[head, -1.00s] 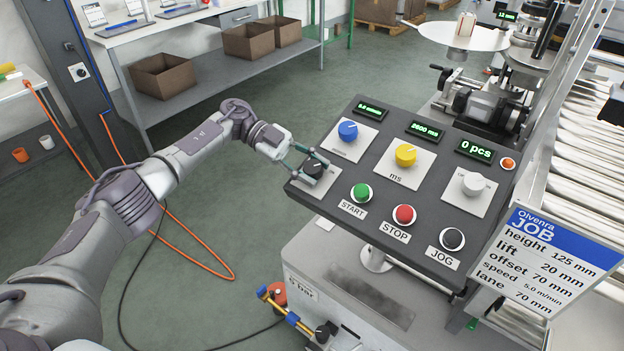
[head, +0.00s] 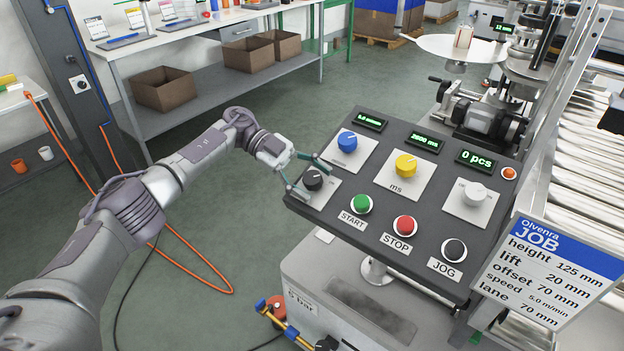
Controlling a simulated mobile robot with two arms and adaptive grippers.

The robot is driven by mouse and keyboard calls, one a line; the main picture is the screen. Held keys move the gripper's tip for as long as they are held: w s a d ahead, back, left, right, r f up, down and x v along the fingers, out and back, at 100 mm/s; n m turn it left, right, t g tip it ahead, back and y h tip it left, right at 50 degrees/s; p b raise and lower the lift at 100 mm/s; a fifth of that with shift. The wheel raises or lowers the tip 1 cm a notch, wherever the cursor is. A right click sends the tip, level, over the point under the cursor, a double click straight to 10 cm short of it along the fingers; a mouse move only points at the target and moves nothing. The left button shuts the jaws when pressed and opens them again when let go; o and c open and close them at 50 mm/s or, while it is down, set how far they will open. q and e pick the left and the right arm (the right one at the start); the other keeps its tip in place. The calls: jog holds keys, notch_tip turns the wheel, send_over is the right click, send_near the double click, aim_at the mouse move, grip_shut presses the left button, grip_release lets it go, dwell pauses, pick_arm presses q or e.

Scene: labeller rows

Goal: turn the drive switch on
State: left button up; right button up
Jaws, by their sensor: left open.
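The drive switch appears to be the black rotary knob (head: 313,180) on a pale plate at the left end of the dark control panel (head: 345,225). Its label is too small or covered to read. My left gripper (head: 309,180) is open at this knob, with one finger beyond it and one on its near side. I cannot tell whether the fingers touch the knob. My right gripper is not in view.
The panel also carries a blue knob (head: 347,142), a yellow knob (head: 405,166), a white knob (head: 475,192), a green START button (head: 361,204), a red STOP button (head: 405,226) and a black JOG button (head: 454,250). A job sign (head: 550,265) stands at the right.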

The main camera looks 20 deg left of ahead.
aim_at(305, 175)
pick_arm(q)
jog(key=shift+a+r, duration=0.1)
jog(key=shift+a, duration=0.05)
jog(key=shift+v, duration=3.6)
